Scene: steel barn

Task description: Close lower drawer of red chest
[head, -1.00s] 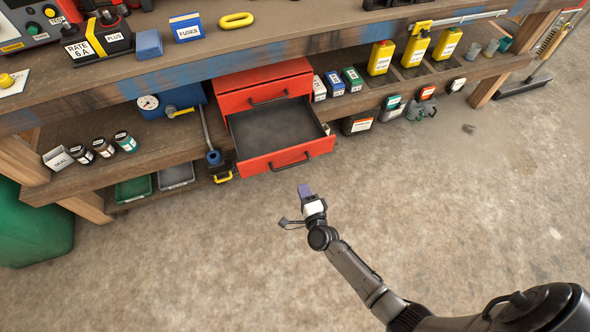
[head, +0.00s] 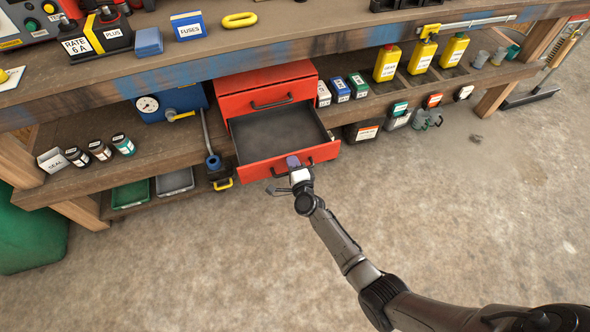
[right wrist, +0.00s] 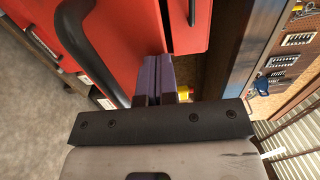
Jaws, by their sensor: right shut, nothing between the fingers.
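The red chest (head: 262,84) stands on the lower shelf of the bench. Its upper drawer is shut. Its lower drawer (head: 255,171) is pulled out, and its grey inside looks empty. My right gripper (head: 293,162) is shut and empty, with its purple fingers at the front of the lower drawer by the dark handle. In the right wrist view the shut fingers (right wrist: 153,78) point at a red front (right wrist: 185,25), to the right of the black handle (right wrist: 88,40). I cannot tell whether the fingertips touch it. My left gripper is not in view.
A blue case with a gauge (head: 170,103) and a blue-ended tool (head: 213,160) stand left of the chest. Small boxes (head: 341,86) stand to its right. The bench top (head: 340,40) overhangs the chest. The concrete floor in front is clear.

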